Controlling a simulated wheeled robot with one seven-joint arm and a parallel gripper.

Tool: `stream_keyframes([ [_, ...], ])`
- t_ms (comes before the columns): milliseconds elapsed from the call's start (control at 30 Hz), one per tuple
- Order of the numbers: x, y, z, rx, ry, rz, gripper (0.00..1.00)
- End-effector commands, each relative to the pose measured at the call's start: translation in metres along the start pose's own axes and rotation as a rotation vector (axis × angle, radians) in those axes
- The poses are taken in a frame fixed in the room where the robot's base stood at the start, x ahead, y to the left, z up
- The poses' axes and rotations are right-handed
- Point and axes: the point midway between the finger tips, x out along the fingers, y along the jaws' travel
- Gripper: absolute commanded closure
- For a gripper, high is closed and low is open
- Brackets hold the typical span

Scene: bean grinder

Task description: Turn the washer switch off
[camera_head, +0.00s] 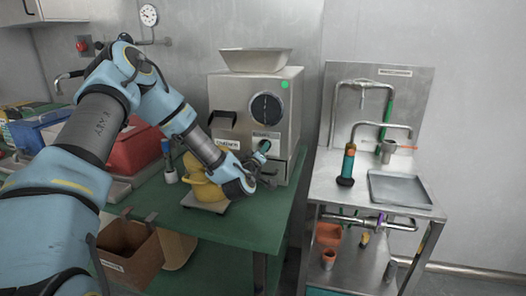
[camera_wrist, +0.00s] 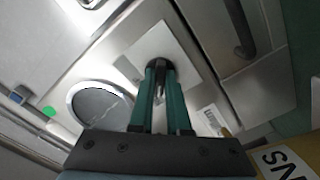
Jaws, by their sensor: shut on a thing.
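A grey metal machine (camera_head: 225,92) stands on the green table, with a hopper tray on top and a round dark window (camera_head: 266,107) on its front. Below the window is a small dark switch knob (camera_wrist: 160,66) on a square pale plate (camera_wrist: 183,48), seen in the wrist view. My gripper (camera_wrist: 160,75) has its green fingers shut around this knob. In the head view my gripper (camera_head: 263,151) is at the machine's lower front, and the knob is mostly hidden there. The knob's turn position cannot be made out.
A yellow container (camera_head: 203,182) stands close beside my wrist. A sink unit (camera_head: 411,207) with taps and a tray is to the right. Red and blue bins (camera_head: 135,148) are at the left. A brown box (camera_head: 130,254) is below the table edge.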

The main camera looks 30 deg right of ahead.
Motion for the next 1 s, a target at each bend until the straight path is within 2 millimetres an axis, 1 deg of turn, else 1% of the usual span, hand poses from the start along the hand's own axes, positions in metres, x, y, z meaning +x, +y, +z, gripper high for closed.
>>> stream_keyframes([
  [267,0.0001,-0.0023,0.0031,0.169,0.001,0.004,1.0],
  [700,0.0,-0.0032,0.0031,0.558,0.004,0.003,1.0],
  [1000,0.0001,-0.0029,0.0013,0.751,0.003,0.0,1.0],
])
